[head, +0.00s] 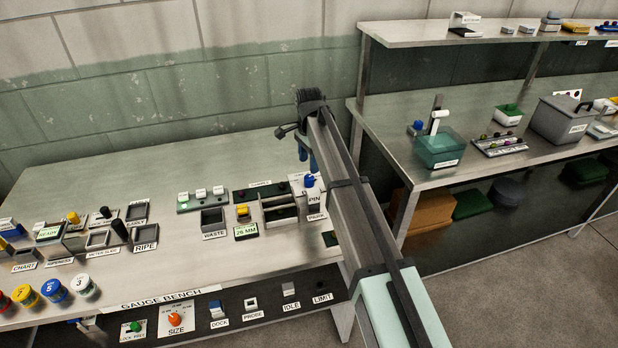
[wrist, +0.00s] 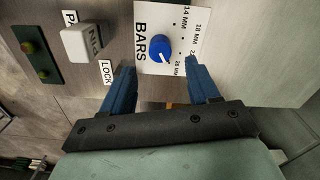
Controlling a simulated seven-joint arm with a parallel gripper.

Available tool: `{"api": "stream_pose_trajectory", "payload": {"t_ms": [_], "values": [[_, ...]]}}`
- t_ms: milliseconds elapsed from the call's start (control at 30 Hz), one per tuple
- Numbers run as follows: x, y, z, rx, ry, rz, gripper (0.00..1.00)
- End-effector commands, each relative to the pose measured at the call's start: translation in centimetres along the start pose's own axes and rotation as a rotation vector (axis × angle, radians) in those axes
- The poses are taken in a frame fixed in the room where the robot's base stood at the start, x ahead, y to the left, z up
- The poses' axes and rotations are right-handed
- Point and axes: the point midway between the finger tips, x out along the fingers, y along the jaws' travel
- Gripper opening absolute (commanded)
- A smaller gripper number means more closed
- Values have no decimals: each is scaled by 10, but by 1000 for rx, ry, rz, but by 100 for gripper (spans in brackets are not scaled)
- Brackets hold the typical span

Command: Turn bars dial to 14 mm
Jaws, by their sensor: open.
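The bars dial is a round blue knob (wrist: 160,48) on a white plate marked BARS (wrist: 143,62), with mm labels along its edge. A white pointer on the knob points down and right, toward the lowest label, which seems to read 26 MM. In the head view the knob (head: 309,181) sits on the bench below my gripper (head: 308,166). My gripper (wrist: 160,67) is open and empty in the wrist view. Its blue fingers are spread to the left and right, with the knob just beyond the gap between them. I cannot tell how high the tips are above the plate.
A white PIN block (wrist: 88,42) stands left of the plate, near the left finger, with a LOCK label beside it. In the head view a green display (head: 246,230) reads 26 MM beside a divided tray (head: 279,213).

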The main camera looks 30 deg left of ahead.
Motion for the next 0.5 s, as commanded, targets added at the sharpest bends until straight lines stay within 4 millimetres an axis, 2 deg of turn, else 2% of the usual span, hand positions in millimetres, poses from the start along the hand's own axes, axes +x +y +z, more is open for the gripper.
{"api": "stream_pose_trajectory", "payload": {"t_ms": [100, 300, 500], "values": [[23, 1, 0, 0, 0, 1, 60], [52, 0, 0, -1, 0, 1, 60], [69, 0, 0, -1, 0, 0, 60]]}}
